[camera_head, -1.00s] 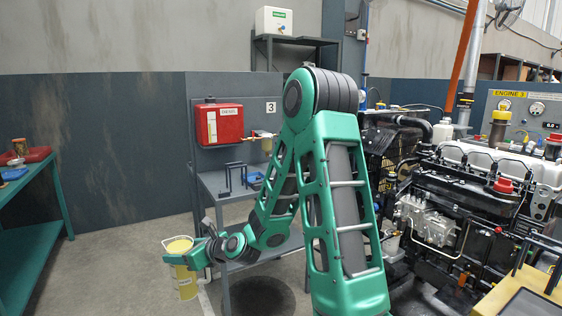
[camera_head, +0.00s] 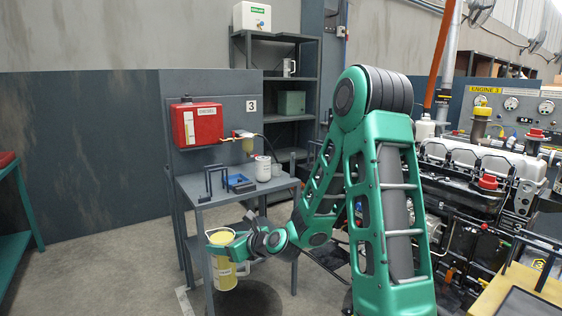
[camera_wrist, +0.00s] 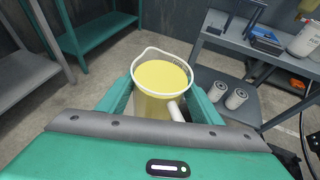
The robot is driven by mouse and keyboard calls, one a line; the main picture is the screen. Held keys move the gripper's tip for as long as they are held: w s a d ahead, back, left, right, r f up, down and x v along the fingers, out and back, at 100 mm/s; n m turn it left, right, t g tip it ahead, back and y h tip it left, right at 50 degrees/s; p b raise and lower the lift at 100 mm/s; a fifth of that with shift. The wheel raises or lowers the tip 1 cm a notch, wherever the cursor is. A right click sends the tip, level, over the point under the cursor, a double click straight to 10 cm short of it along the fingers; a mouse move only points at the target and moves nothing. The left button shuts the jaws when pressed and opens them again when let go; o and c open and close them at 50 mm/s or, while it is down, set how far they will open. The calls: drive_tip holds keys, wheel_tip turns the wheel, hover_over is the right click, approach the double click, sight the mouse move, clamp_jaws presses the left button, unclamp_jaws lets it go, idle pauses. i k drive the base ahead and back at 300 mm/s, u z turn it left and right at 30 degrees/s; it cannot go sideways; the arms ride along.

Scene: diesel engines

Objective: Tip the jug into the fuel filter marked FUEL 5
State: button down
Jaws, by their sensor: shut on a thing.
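The jug (camera_head: 224,270) is clear with a white rim and is nearly full of yellow liquid. My gripper (camera_head: 232,243) is shut on it and holds it upright in front of the grey bench. In the wrist view the jug (camera_wrist: 160,78) sits between the two green fingers of my gripper (camera_wrist: 165,95), its white handle towards me. A white canister filter (camera_head: 262,168) stands on the bench top; it also shows at the right in the wrist view (camera_wrist: 304,40). Two more white filters (camera_wrist: 226,95) stand on the lower shelf. I cannot read FUEL 5 on any filter.
The grey bench (camera_head: 205,194) also bears a black frame and a blue tray (camera_head: 240,184). A red diesel tank (camera_head: 196,124) hangs above it. An engine (camera_head: 470,180) stands at the right. A teal table (camera_head: 15,240) is at the left; open floor lies between.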

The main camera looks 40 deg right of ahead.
sight(262, 163)
drive_tip(key=z, duration=0.2)
drive_tip(key=i, duration=1)
